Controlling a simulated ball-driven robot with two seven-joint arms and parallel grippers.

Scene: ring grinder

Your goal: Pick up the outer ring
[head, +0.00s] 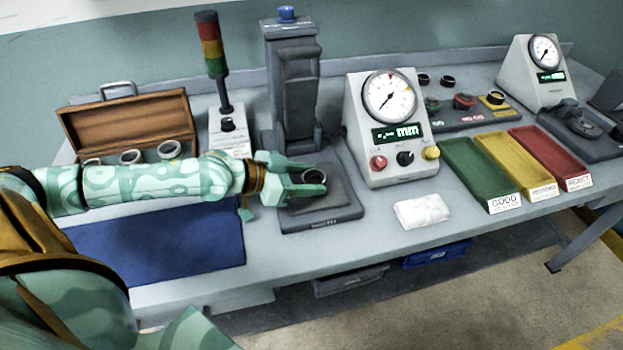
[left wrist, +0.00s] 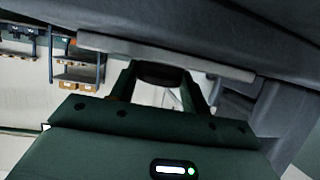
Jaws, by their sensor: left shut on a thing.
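The dark outer ring (head: 314,176) is at the tips of my left gripper (head: 308,177), over the grey plate (head: 330,213) at the foot of the upright grey machine (head: 291,80). The fingers close on the ring from two sides. I cannot tell whether the ring still touches the plate. In the left wrist view, the ring (left wrist: 160,74) is a dark round shape between the fingers (left wrist: 160,84). My right gripper is not in view.
An open wooden case (head: 130,120) with several rings stands behind my left arm. A blue mat (head: 155,241) lies in front of it. A gauge box (head: 388,125), white cloth (head: 422,210) and green (head: 477,171), yellow (head: 515,162) and red (head: 549,152) trays stand to the right.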

